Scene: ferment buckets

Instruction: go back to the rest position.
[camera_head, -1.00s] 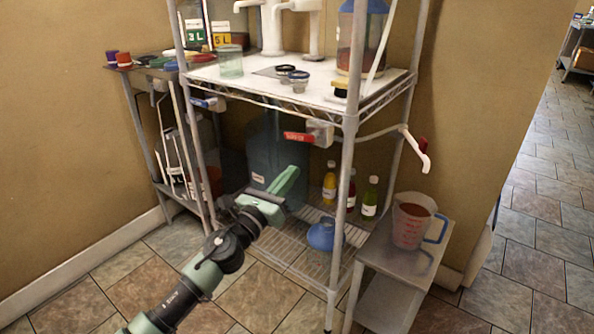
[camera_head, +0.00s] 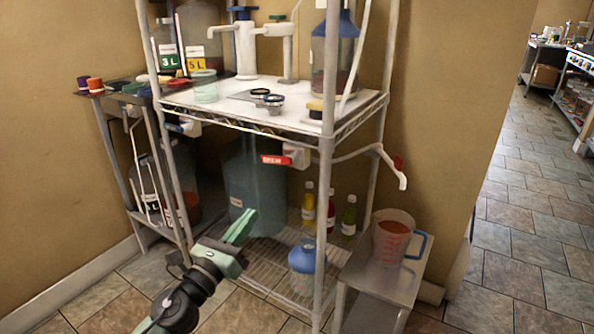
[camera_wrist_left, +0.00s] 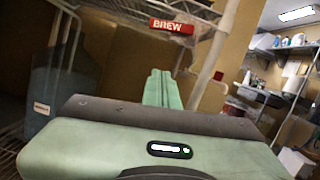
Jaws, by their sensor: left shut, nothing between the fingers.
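My left gripper (camera_head: 240,226) is a green parallel gripper in front of the lower part of the wire rack. Its fingers are together and empty. They also show in the left wrist view (camera_wrist_left: 162,88), pointing towards the rack below the red BREW label (camera_wrist_left: 172,26). The gripper overlaps the large teal container (camera_head: 255,185) on the lower shelf in the head view; I cannot tell the gap between them. My right gripper is in neither view.
The wire rack (camera_head: 240,105) holds jars and dispensers above, bottles (camera_head: 308,207) and a blue-topped jug (camera_head: 303,258) below. A measuring pitcher (camera_head: 391,240) stands on a small side table (camera_head: 378,283). A side stand (camera_head: 107,125) is at left. Tiled floor is free at right.

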